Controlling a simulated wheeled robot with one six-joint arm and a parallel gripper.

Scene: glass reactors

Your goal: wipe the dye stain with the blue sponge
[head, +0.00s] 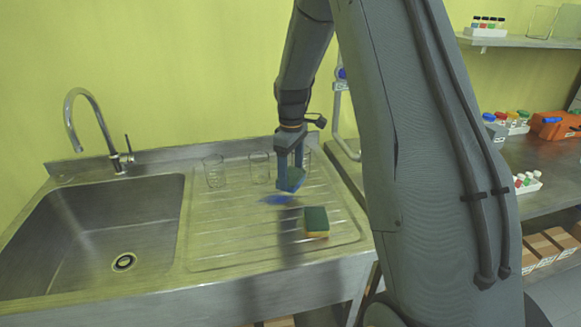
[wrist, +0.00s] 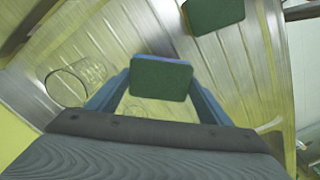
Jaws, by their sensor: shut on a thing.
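My gripper (head: 291,170) is shut on the blue sponge (head: 291,181) and holds it above the ribbed drainboard. In the wrist view the sponge (wrist: 161,78) shows a dark green face between the fingers of my gripper (wrist: 160,90). The blue dye stain (head: 275,200) is a smudge on the drainboard, just below and left of the held sponge in the head view. The sponge looks apart from the stain. I cannot make out the stain in the wrist view.
A yellow sponge with a green top (head: 316,222) lies on the drainboard (head: 225,240), nearer the front. Clear glass beakers (head: 214,171) (head: 259,167) stand along its back. The sink (head: 100,230) with its tap (head: 95,115) is at left. A rack of vials (head: 527,182) sits on the right bench.

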